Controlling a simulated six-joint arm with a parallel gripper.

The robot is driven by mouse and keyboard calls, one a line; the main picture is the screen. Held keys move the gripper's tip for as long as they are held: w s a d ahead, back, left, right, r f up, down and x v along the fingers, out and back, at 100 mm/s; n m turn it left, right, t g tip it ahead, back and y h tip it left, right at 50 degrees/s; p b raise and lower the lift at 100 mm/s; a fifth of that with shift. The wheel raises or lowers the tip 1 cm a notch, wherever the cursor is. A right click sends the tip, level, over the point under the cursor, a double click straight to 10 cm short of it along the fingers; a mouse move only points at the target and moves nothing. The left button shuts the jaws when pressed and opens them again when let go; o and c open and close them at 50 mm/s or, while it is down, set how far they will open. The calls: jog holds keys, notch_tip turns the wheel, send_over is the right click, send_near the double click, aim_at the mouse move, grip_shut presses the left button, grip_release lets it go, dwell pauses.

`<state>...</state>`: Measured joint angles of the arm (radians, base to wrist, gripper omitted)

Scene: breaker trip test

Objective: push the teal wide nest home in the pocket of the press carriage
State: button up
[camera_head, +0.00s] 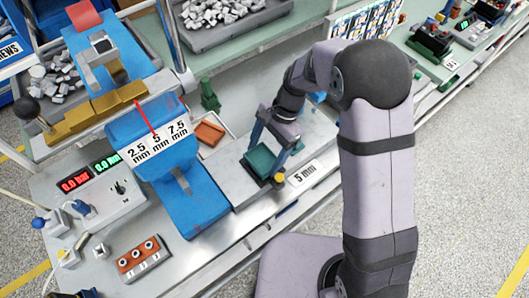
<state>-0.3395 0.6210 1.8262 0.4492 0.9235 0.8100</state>
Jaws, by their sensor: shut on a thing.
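The teal wide nest (260,161) is a dark teal block at the middle of the view. My gripper (267,157) is shut on it, with one blue finger at each side. The grey press carriage (232,184) lies under and left of the nest, beside the blue press (190,205). The pocket is hidden under the nest and gripper, so I cannot tell whether the nest is seated or just above it. A yellow knob (279,178) shows at the nest's near right corner.
A "5 mm" label (304,174) lies right of the carriage. An orange-brown piece (209,133) and a green piece (209,96) are behind it. A control box (105,190) and an orange socket block (143,259) stand at the left front.

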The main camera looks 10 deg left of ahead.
jog(key=shift+f, duration=0.45)
dwell(0.6)
jog(key=shift+r+p, duration=0.45)
jog(key=shift+r, duration=0.05)
dwell(0.4)
